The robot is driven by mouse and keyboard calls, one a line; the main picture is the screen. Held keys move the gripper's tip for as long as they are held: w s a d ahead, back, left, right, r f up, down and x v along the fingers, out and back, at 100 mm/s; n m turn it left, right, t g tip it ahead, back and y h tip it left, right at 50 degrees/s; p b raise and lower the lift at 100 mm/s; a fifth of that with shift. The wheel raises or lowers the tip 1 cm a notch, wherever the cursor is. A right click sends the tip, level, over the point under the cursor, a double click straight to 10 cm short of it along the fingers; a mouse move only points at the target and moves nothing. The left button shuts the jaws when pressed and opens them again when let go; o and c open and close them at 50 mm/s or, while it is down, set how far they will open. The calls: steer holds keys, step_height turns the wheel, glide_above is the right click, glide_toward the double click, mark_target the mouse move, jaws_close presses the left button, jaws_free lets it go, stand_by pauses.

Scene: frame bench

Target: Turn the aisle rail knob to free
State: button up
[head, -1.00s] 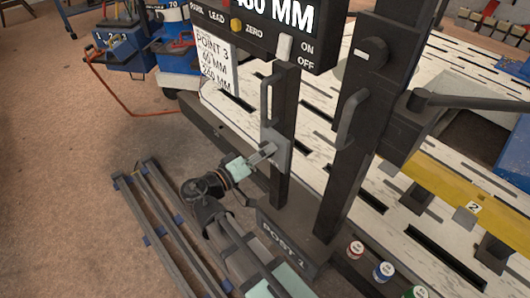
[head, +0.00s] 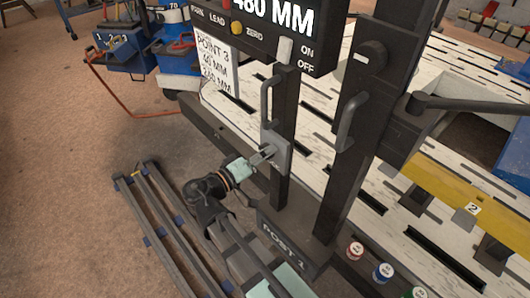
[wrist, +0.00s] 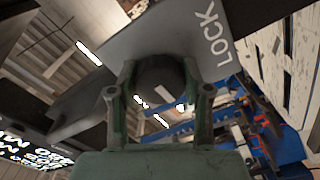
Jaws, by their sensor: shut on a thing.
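The knob (wrist: 160,77) is dark and round with a short white mark on its face. It sits on a grey plate (wrist: 133,45) in the wrist view, with the word LOCK printed right of and above the knob. The mark lies slanted, not in line with the word. My gripper (wrist: 158,84) has one finger on each side of the knob and is shut on it. In the head view my gripper (head: 268,153) is at the grey plate (head: 281,160) on the slim dark post. The fingers hide the knob there.
A black handle (head: 271,98) stands on the slim post just above the plate. The thick dark post (head: 360,110) to the right has another handle (head: 348,120) and a dark knob (head: 372,54). A display box (head: 290,42) hangs above. Grey floor rails (head: 160,215) lie at the left.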

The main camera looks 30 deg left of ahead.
steer(key=n+p, duration=0.1)
steer(key=p, duration=0.1)
steer(key=n+p, duration=0.1)
steer(key=n, duration=0.1)
steer(key=shift+r+n+p, duration=0.3)
steer(key=shift+r+p, duration=0.05)
steer(key=shift+p, duration=0.05)
steer(key=n+p, duration=0.5)
steer(key=shift+r+p, duration=0.1)
steer(key=shift+p, duration=0.2)
steer(key=n+p, duration=0.5)
steer(key=shift+w+n+p, duration=0.1)
steer(key=shift+n+p, duration=0.2)
steer(key=shift+a+n+p, duration=0.1)
steer(key=shift+n+p, duration=1.25)
steer(key=shift+n, duration=0.15)
steer(key=o, duration=1.2)
steer(key=shift+c, duration=0.2)
steer(key=v, duration=1.2)
